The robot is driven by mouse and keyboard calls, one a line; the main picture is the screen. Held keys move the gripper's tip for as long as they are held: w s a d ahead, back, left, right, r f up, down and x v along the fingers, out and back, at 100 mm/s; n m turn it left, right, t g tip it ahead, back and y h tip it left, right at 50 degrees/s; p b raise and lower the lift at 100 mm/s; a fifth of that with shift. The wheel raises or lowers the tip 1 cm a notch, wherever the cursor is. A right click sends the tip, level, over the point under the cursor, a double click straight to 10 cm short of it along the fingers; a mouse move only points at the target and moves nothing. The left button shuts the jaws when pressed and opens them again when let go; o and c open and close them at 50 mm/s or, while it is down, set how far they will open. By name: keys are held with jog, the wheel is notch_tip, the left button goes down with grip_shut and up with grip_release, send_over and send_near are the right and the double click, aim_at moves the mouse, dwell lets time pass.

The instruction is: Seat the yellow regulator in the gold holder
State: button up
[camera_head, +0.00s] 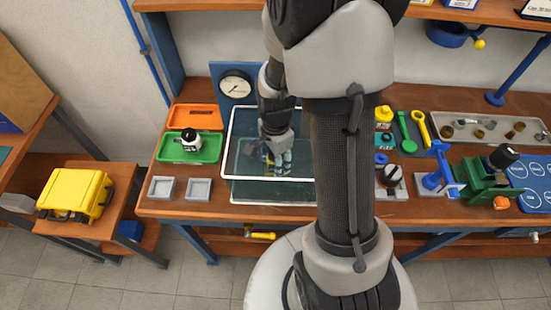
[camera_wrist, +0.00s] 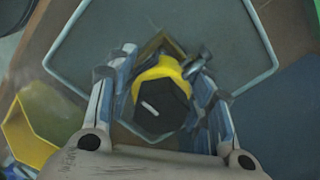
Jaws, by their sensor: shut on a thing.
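My gripper (camera_wrist: 160,70) is shut on the yellow regulator (camera_wrist: 160,72), which has a black knob facing the wrist camera. A gold-brown angular piece (camera_wrist: 160,42), likely the gold holder, shows just beyond the regulator in the wrist view. The regulator hides most of it, so I cannot tell whether they touch or how far in the regulator sits. In the head view my gripper (camera_head: 277,160) points down inside the clear, pale-rimmed tank (camera_head: 232,135). There the regulator shows only as a small bit of yellow, and the holder is not clear.
Left of the tank, a green tray (camera_head: 172,154) holds a white part with a black top. An orange tray (camera_head: 193,117) and a gauge panel (camera_head: 226,84) stand behind. My arm hides the bench middle. A green vise-like fixture (camera_head: 485,180) stands at the right.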

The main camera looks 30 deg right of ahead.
jog(key=o, duration=1.6)
jog(key=shift+c, duration=0.2)
jog(key=shift+o, duration=0.2)
jog(key=o, duration=0.4)
jog(key=shift+o, duration=0.2)
jog(key=shift+r+p, duration=3.3)
jog(key=shift+r, duration=0.75)
